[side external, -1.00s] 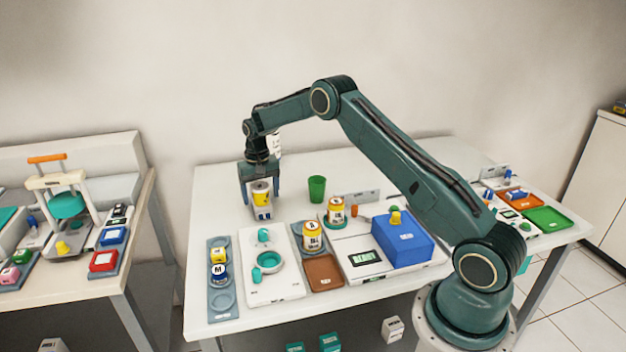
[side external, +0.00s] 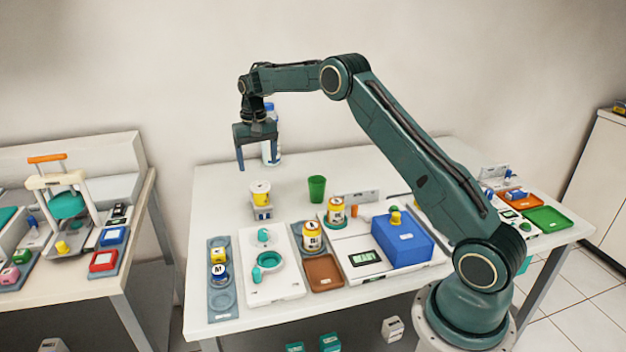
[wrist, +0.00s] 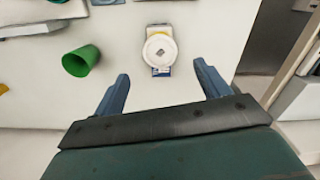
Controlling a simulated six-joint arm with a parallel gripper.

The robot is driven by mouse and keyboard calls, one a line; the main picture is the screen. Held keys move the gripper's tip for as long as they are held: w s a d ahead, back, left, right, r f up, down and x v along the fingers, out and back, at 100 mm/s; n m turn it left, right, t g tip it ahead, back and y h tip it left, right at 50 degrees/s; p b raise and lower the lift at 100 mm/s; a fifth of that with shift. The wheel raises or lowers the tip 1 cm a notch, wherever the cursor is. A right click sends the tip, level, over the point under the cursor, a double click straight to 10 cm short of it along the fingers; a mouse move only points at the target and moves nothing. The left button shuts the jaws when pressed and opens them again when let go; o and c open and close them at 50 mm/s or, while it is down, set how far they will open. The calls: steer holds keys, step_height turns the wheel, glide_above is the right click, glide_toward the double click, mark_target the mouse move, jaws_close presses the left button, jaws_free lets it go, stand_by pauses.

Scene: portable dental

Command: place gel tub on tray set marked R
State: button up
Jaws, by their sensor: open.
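A yellow-and-white tub (side external: 261,188) stands upright on a small white block with a blue-edged base (side external: 262,212), at the back left of the white table. In the wrist view its round white lid (wrist: 160,49) shows from above. My gripper (side external: 258,166) is open and empty, above the tub and apart from it. Two similar yellow-and-white tubs stand to the right, one on the grey tray set (side external: 312,238) and one behind it (side external: 335,212). I cannot read a mark R on any tray set.
A green cup (side external: 317,188) stands right of the tub. A white bottle with a blue cap (side external: 270,140) stands behind my gripper. A white plate with teal parts (side external: 280,288), a brown tray (side external: 324,272) and a blue box (side external: 403,238) fill the front.

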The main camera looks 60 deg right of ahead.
steer(key=shift+r, duration=0.6)
steer(key=shift+r, duration=0.1)
steer(key=s+a+r+n+t, duration=0.1)
steer(key=s+a+r+n, duration=0.1)
steer(key=s+a+r, duration=0.55)
steer(key=s+a+r+n+t, duration=0.15)
steer(key=s+a+r, duration=0.25)
steer(key=s+r, duration=0.55)
steer(key=s+a+f+n+t, duration=0.1)
steer(key=s+a, duration=0.2)
steer(key=s, duration=0.8)
steer(key=s+a+f+n+t, duration=0.2)
steer(key=s+a, duration=0.2)
steer(key=s, duration=0.8)
steer(key=shift+s+f, duration=0.2)
steer(key=shift+s, duration=0.05)
